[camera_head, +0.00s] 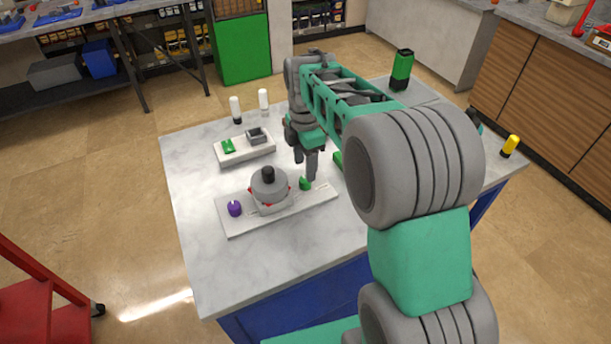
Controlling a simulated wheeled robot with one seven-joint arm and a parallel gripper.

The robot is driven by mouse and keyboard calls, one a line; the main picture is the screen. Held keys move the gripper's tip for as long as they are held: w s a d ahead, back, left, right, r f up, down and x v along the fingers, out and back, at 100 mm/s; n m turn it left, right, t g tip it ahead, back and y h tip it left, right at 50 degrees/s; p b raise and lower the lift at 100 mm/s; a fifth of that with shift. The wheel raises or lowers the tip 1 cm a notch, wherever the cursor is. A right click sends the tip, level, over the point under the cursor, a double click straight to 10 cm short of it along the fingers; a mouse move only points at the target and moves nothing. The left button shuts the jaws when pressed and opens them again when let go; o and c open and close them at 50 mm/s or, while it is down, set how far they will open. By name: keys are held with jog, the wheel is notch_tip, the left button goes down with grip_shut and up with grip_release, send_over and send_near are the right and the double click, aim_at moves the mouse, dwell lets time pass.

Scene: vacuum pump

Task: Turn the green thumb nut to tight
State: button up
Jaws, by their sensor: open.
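The green thumb nut (305,184) is a small green piece at the right side of the light plate (245,228), right of the grey pump body (268,187). My gripper (311,176) points down just above and slightly right of the nut, its fingers close to it. The jaws are open. I cannot tell whether the fingers touch or straddle the nut. The nut's marks and turn position are too small to read. A purple knob (235,208) is on the plate left of the pump, which has a black top and red bits around its base.
A second pale tray (246,151) with a green piece and a grey box lies behind the pump. Two white bottles (235,109) (264,99) stand at the table's back. A green-black canister (402,70) and a yellow-black one (510,145) are farther right. The table's left front is clear.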

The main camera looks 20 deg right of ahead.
aim_at(305, 182)
notch_tip(305, 182, down, 6)
jog(key=shift+r, duration=0.25)
grip_shut()
dwell(0.4)
